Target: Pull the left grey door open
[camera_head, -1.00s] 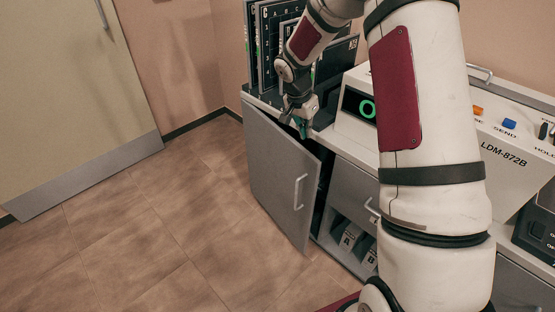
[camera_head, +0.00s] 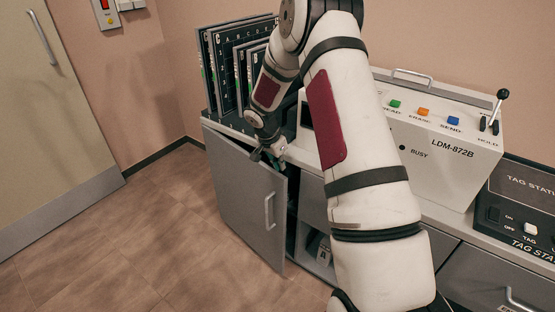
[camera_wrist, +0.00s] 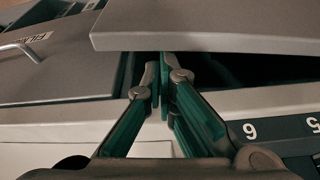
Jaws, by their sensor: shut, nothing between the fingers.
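The left grey door (camera_head: 245,205) is a cabinet front standing partly open, with a dark gap along its right edge. Its pale bar handle (camera_head: 269,211) is near that edge. My gripper (camera_head: 277,160) is at the top of the door, by the gap between door and cabinet. In the wrist view, my gripper (camera_wrist: 160,84) is shut and empty. Its tips meet close to the edge of the grey door panel (camera_wrist: 210,27), beside the dark opening. I cannot tell whether they touch the panel. The handle is clear of the gripper.
Black lettered panels (camera_head: 238,65) stand on the cabinet top behind my arm. A white LDM-872B console (camera_head: 425,150) is to the right, then a dark tag station (camera_head: 520,205). A beige room door (camera_head: 50,120) is at left. The floor (camera_head: 150,225) before the grey door is clear.

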